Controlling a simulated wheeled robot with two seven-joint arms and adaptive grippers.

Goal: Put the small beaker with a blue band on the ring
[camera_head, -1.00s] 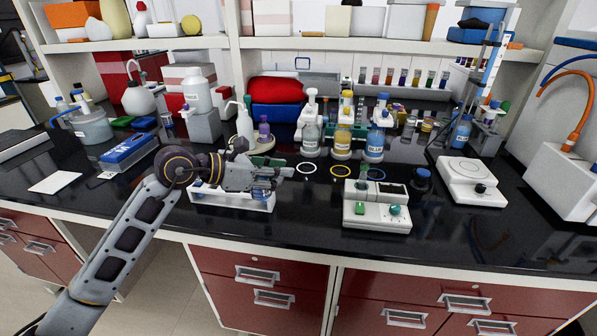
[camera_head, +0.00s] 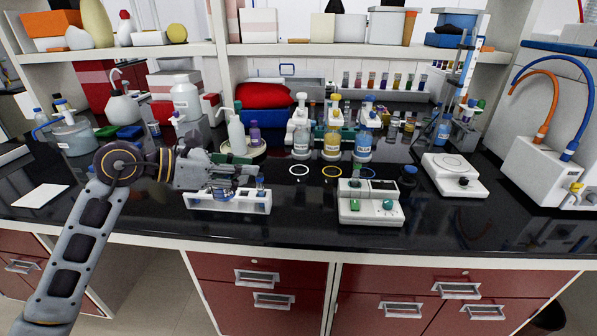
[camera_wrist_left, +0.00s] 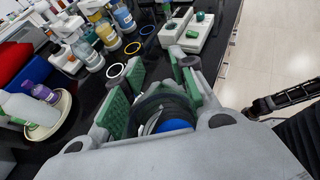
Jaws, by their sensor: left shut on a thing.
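My left gripper (camera_head: 256,172) is above the white rack (camera_head: 250,207) at the front of the bench. In the left wrist view my left gripper (camera_wrist_left: 162,74) has its green finger pads on either side of a round clear glass vessel with blue on it, the small beaker (camera_wrist_left: 165,107). The gripper is shut on it. The fingers mostly hide the beaker in the head view. Three flat rings lie to the right of the gripper: a white ring (camera_head: 299,175), a yellow ring (camera_head: 332,176) and a blue ring (camera_head: 368,177). They look bare. My right gripper is not in view.
Three reagent bottles, clear (camera_head: 301,143), yellow (camera_head: 332,144) and blue (camera_head: 363,145), stand behind the rings. A white hotplate (camera_head: 455,168) stands farther right. A wash bottle (camera_head: 237,135) stands behind the gripper.

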